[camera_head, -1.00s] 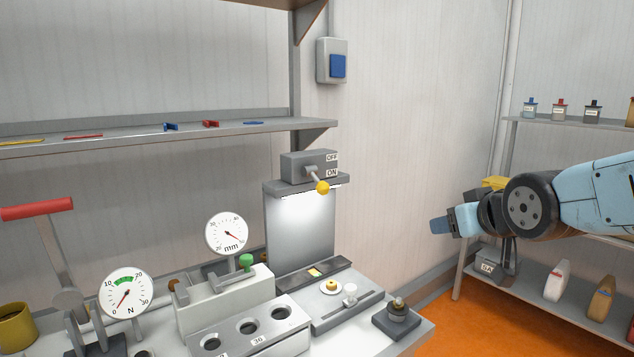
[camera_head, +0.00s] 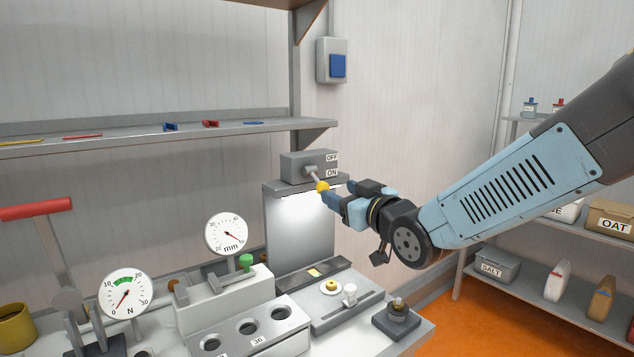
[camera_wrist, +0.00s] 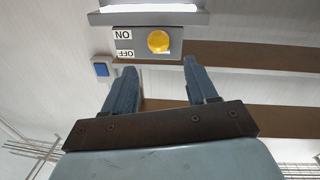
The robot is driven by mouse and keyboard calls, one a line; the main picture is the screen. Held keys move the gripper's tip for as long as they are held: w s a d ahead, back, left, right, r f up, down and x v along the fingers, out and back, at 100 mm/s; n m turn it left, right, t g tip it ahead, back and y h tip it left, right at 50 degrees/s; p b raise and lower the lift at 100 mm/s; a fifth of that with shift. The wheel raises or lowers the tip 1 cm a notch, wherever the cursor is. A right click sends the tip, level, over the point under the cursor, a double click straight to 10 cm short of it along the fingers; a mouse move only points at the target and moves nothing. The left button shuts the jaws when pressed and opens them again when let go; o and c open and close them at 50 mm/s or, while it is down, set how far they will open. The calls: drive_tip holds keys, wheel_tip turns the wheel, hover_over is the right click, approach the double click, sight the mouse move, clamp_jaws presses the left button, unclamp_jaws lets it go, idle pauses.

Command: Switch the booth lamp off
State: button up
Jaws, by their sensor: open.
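The booth lamp's switch box (camera_head: 300,165) is grey, with OFF printed above ON at its right side. Its lever ends in a yellow ball (camera_head: 322,187) and points down toward ON. The booth panel (camera_head: 300,225) below is lit bright white. My gripper (camera_head: 330,193) is at the ball, just to its right in the head view. In the wrist view my gripper (camera_wrist: 160,85) is open, its two fingers apart, with the yellow ball (camera_wrist: 158,41) beyond the tips and roughly between them. Whether a finger touches the ball I cannot tell.
A blue wall button (camera_head: 338,66) is above the switch. A grey shelf (camera_head: 150,137) is at left. The bench below carries a mm dial (camera_head: 227,233), an N dial (camera_head: 124,293) and a block with holes (camera_head: 250,328). Shelves with containers are at right.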

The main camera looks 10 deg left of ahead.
sight(320, 182)
drive_tip(key=x, duration=1)
drive_tip(key=shift+w+a, duration=0.25)
drive_tip(key=shift+w, duration=0.05)
clamp_jaws()
